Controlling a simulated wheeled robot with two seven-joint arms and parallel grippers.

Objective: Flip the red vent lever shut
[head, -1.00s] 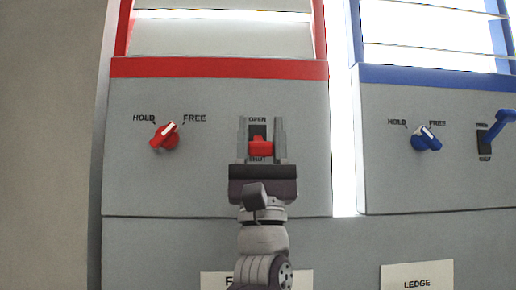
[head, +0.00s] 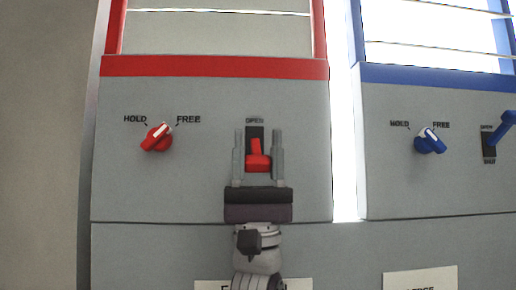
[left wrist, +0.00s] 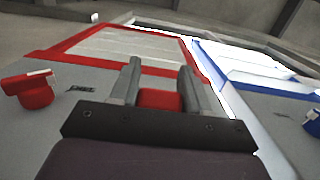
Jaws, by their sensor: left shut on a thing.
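The red vent lever (head: 258,161) is on the grey panel under the red-framed window, in a dark slot with OPEN printed above. Its knob hangs at the slot's lower part, with the red stem above it. My left gripper (head: 258,133) comes from below and is shut on the lever, one finger on each side. The lower label is hidden behind the gripper. In the left wrist view, a red block of the lever (left wrist: 160,99) shows between the fingers. My right gripper is not in view.
A red HOLD/FREE knob (head: 157,138) is left of the lever. On the panel to the right are a blue HOLD/FREE knob (head: 429,141) and a blue lever (head: 503,125) that sticks upward. A bright gap (head: 344,160) separates the two panels.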

